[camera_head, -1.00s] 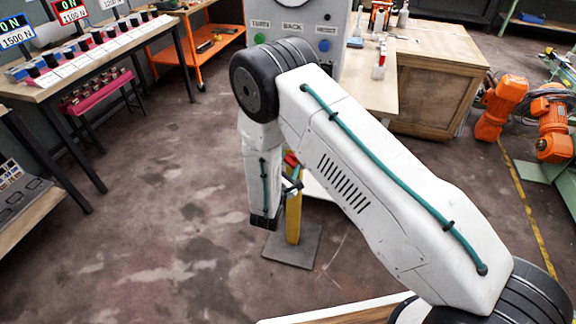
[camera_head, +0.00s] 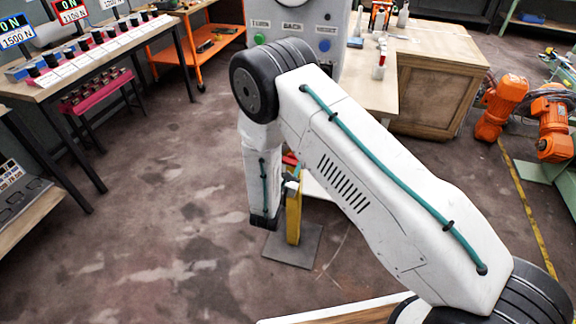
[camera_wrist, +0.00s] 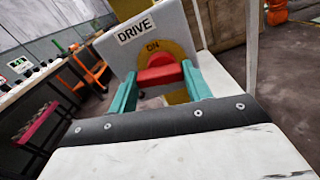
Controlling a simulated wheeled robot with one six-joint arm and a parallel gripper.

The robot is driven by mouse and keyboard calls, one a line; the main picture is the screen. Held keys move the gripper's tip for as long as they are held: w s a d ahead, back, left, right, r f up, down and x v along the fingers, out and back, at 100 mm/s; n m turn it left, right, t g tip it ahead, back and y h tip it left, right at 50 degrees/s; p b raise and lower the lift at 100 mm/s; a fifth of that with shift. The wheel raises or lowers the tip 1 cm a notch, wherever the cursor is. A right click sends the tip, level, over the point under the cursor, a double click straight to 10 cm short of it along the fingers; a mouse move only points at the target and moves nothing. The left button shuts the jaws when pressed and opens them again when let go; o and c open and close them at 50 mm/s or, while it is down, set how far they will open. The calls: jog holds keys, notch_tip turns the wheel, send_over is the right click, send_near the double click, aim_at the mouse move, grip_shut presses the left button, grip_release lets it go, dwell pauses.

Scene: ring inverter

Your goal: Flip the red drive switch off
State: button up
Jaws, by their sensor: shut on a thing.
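The red drive switch (camera_wrist: 160,74) is in the wrist view, in front of a grey panel (camera_wrist: 185,30) labelled DRIVE. A yellow plate (camera_wrist: 150,49) marked ON is just above the switch. My gripper (camera_wrist: 158,82) has its two teal fingers on either side of the red switch and is shut on it. The lower part of the switch is partly hidden by my fingers and wrist. In the head view my arm covers most of the panel, and only a bit of red (camera_head: 291,159) shows beside my forearm.
A yellow post (camera_head: 293,215) on a flat grey base (camera_head: 293,246) stands by my forearm. A workbench (camera_head: 85,58) with switches and ON displays is at left, an orange cart (camera_head: 195,58) behind it. A wooden cabinet (camera_head: 435,95) and orange machines (camera_head: 502,105) are at right. Floor is open at left.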

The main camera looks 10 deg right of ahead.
jog(key=shift+n, duration=1.1)
jog(key=o, duration=1)
jog(key=shift+s, duration=0.1)
jog(key=v, duration=0.7)
jog(key=shift+s+a, duration=0.2)
jog(key=shift+s, duration=0.1)
